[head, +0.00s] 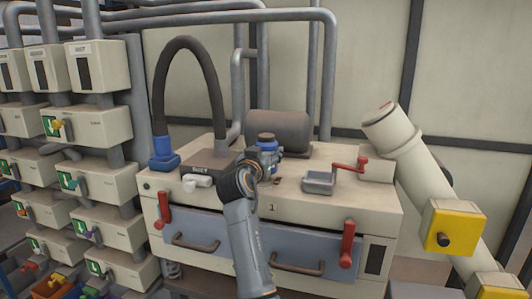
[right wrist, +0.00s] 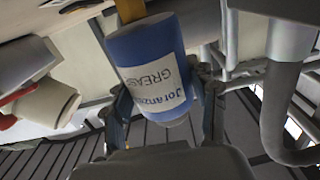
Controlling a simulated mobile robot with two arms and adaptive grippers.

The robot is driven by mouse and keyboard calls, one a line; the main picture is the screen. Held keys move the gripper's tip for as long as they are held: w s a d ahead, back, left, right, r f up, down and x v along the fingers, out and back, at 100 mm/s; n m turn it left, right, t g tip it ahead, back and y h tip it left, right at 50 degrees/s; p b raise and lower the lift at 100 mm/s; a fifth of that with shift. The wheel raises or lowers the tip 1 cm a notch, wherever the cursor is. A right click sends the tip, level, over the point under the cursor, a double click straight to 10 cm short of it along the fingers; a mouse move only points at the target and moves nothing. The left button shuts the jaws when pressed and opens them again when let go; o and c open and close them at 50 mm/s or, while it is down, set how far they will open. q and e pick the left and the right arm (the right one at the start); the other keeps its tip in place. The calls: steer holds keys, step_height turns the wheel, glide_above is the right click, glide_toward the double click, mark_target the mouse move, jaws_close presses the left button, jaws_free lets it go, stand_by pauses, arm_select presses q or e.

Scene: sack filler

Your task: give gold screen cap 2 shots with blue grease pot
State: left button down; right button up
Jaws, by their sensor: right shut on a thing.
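My right gripper (head: 266,157) is shut on the blue grease pot (head: 266,138), above the top of the cream machine. In the right wrist view the pot (right wrist: 150,60) is blue with a white "GREASE" label, and its lettering is upside down. The fingers (right wrist: 165,105) are on both sides of it. A yellowish rod (right wrist: 130,10) shows beyond the pot's far end; I cannot tell if it joins it. A small brownish piece (head: 277,181) lies on the machine top beside the gripper; I cannot tell if it is the gold screen cap. My left gripper is not in view.
The machine top (head: 333,158) also carries a grey tray (head: 319,182), a red crank (head: 350,167), a dark cylinder (head: 279,130) and a white roll (head: 197,182). A black hose (head: 187,44) arches at the left. A thick cream tube (head: 430,165) slants down at the right.

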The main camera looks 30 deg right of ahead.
mark_target(266, 135)
steer(key=shift+f+b, duration=0.45)
steer(key=shift+f, duration=0.1)
steer(key=shift+r, duration=0.1)
steer(key=shift+r+p, duration=0.55)
steer(key=shift+r, duration=0.3)
stand_by(0.4)
steer(key=shift+r+p, duration=1.6)
steer(key=shift+r, duration=0.95)
steer(key=shift+f, duration=0.1)
